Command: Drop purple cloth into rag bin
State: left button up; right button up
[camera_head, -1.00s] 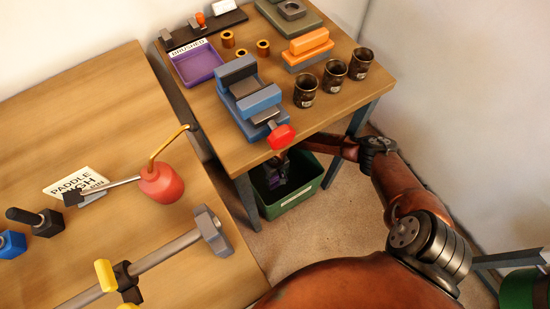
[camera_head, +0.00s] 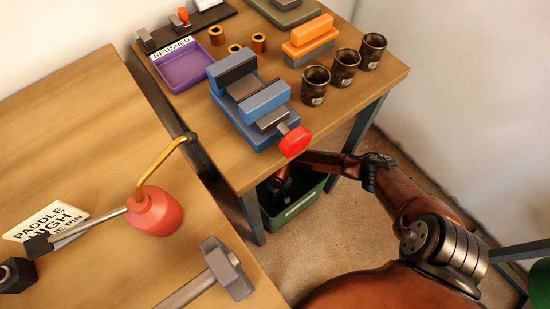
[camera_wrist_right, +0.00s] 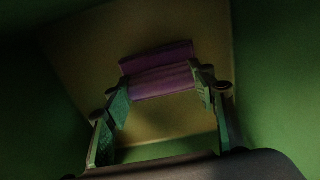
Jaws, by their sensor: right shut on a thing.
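The purple cloth (camera_wrist_right: 160,80) is between the two fingers of my right gripper (camera_wrist_right: 163,88) in the right wrist view, and the fingers are shut on it. Dim green walls surround it there, with a paler yellowish surface behind the cloth. The green rag bin (camera_head: 306,204) stands on the floor under the front edge of the far table in the head view. My right arm reaches under the table, and the right gripper (camera_head: 277,187) is at the bin's mouth, dark and partly hidden. I cannot make out the cloth in the head view. My left gripper is not in view.
The far table (camera_head: 370,91) overhangs the bin, and its blue-grey leg (camera_head: 251,217) stands just left of it. A blue vise (camera_head: 250,103) with a red knob (camera_head: 294,142) and several dark cups (camera_head: 345,67) sit above. Floor to the bin's right is clear.

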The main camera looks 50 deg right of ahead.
jog(key=shift+f, duration=0.6)
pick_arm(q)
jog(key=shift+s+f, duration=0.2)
pick_arm(e)
jog(key=shift+r, duration=0.1)
jog(key=shift+f, duration=0.45)
jog(key=shift+w+f, duration=0.1)
jog(key=shift+f, duration=0.05)
jog(key=o, duration=1.3)
